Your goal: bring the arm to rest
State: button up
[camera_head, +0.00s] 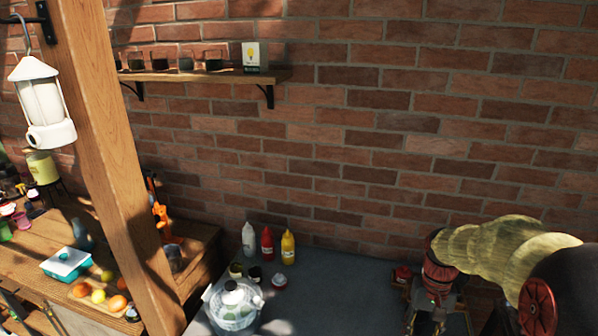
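My arm comes in from the right edge, with a yellowish sleeve-like link and dark red joint rings. My gripper (438,318) hangs below the wrist at the lower right, beside the right end of the grey tabletop (345,290). It is dark and small, and its lower end is at or past the bottom edge of the picture. I cannot tell whether its fingers are apart. I see no clear object held in it.
White, red (267,244) and yellow (288,247) bottles stand by the brick wall. A glass vessel (233,308) and small jars stand in front. A wooden post (110,150) with a lantern (42,105), a cluttered wooden bench (25,262) and a shelf (190,76) are left. The tabletop's middle is clear.

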jog(key=s+a+r+n+t+b, duration=0.1)
jog(key=s+a+r+t+b, duration=0.1)
jog(key=s+a+b, duration=0.3)
jog(key=s+a+r+n+t+b, duration=0.1)
jog(key=s+a+r+t+b, duration=0.2)
jog(key=s, duration=0.9)
jog(key=a+t+b, duration=0.2)
jog(key=b, duration=0.1)
jog(key=shift+a+n+t+h, duration=0.3)
jog(key=shift+a+n, duration=0.1)
